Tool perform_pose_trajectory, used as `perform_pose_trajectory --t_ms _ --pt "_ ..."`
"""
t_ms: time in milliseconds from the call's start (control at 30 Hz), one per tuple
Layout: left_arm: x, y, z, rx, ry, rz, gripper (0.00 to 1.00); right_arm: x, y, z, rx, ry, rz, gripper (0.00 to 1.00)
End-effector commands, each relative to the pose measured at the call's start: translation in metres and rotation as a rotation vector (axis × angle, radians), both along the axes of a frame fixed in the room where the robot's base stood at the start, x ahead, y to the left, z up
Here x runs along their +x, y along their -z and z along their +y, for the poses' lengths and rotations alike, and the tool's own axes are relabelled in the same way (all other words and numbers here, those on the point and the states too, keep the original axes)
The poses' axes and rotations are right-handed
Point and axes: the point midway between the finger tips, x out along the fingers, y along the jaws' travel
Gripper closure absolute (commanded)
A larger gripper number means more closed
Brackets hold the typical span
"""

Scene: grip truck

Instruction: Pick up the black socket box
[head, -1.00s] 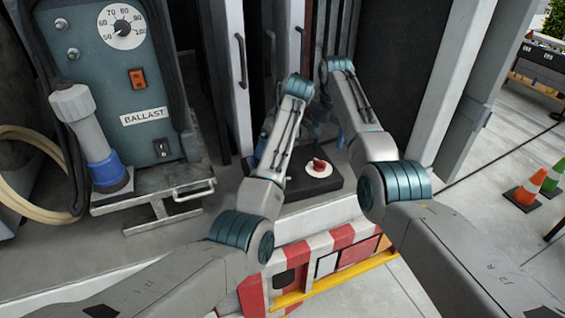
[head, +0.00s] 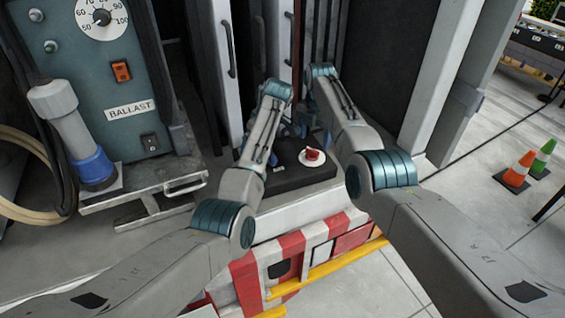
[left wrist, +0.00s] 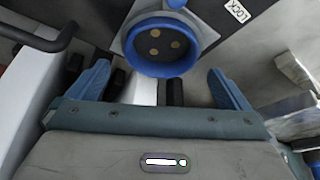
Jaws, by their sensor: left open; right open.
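The black socket box (head: 287,181) sits low in the truck compartment, with a red knob on a white disc on its top. Its left and back parts are hidden by my arms. In the left wrist view a blue round socket with several pale contacts is on a dark surface (left wrist: 222,48) marked LOCK. My left gripper (left wrist: 158,68) is open, its two blue fingers apart on either side below the socket, with nothing seen between them. My right gripper (head: 302,128) is mostly hidden behind its own forearm, near the back of the box; no hold on the box is seen.
A teal BALLAST unit (head: 104,78) with a blue-ended plug (head: 70,125) stands at the left. A metal pull-out handle (head: 186,187) juts out below it. White upright panels with handles (head: 227,48) rise behind the box. Traffic cones (head: 520,168) stand on the floor at right.

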Motion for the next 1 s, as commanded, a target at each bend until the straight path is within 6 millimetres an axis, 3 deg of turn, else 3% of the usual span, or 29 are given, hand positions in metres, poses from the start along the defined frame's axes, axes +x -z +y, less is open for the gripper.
perform_pose_trajectory --t_ms 100,300,700,1000 --pt "0.004 0.018 0.007 0.0 0.001 0.002 0.0 0.0 0.019 0.0 -0.001 0.0 0.002 0.33" --pt "0.008 0.033 0.012 0.001 0.0 0.001 0.0 0.0 0.036 0.0 -0.001 0.0 0.002 0.33" --pt "0.009 0.037 0.013 -0.001 0.0 -0.001 0.0 0.0 0.041 0.0 0.0 0.0 0.0 0.33" --pt "0.009 0.037 0.013 -0.001 0.0 -0.001 0.59 0.0 0.04 0.0 0.0 0.0 0.0 0.92"
